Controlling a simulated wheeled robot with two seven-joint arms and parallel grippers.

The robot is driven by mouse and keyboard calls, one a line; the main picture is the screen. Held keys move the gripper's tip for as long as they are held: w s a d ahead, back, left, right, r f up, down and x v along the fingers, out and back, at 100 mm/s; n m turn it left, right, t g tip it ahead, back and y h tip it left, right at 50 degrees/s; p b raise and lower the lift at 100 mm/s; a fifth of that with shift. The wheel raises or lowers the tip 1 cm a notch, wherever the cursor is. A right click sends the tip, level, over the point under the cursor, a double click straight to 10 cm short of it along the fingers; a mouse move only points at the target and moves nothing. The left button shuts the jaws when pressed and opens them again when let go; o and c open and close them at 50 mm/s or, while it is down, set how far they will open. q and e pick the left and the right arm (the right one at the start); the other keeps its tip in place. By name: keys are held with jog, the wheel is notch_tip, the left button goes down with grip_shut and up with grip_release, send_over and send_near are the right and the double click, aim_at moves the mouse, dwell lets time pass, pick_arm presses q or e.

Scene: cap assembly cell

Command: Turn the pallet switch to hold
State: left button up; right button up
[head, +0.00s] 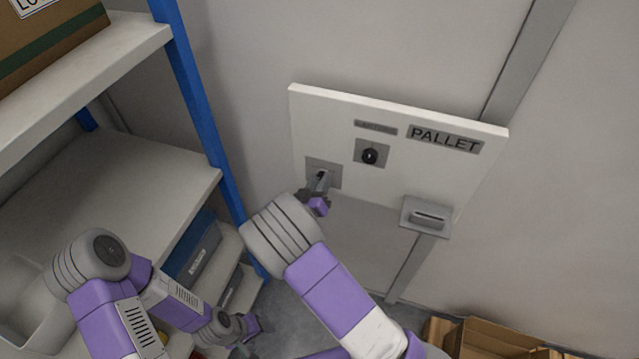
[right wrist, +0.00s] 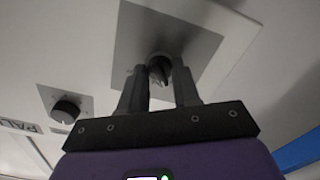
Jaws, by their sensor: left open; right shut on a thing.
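A white panel (head: 400,118) on the wall bears a dark sign reading PALLET (head: 445,139). At its lower left is a square grey plate (head: 312,167) with a small dark switch (head: 321,176). My right gripper (head: 319,188) reaches up to this plate. In the right wrist view, its fingers (right wrist: 159,82) stand either side of the dark switch (right wrist: 159,68), shut on it and partly hiding it. The switch's exact setting cannot be made out. My left gripper (head: 258,329) is open and empty, low beside the shelf, away from the panel.
A black round knob (head: 370,156) on its own plate sits right of the held switch, below a small unreadable label (head: 376,128). A grey slotted box (head: 427,216) juts from the panel's lower right. Shelving with a blue post (head: 196,95) stands left; cardboard boxes (head: 490,340) lie lower right.

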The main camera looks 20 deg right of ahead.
jog(key=shift+f+m+b, duration=0.1)
jog(key=shift+m+b, duration=3.6)
jog(key=shift+m, duration=0.2)
jog(key=o, duration=1.1)
jog(key=shift+c, duration=0.2)
jog(key=shift+s, duration=0.1)
jog(key=v, duration=0.7)
jog(key=shift+s+a, duration=0.15)
jog(key=shift+s, duration=0.05)
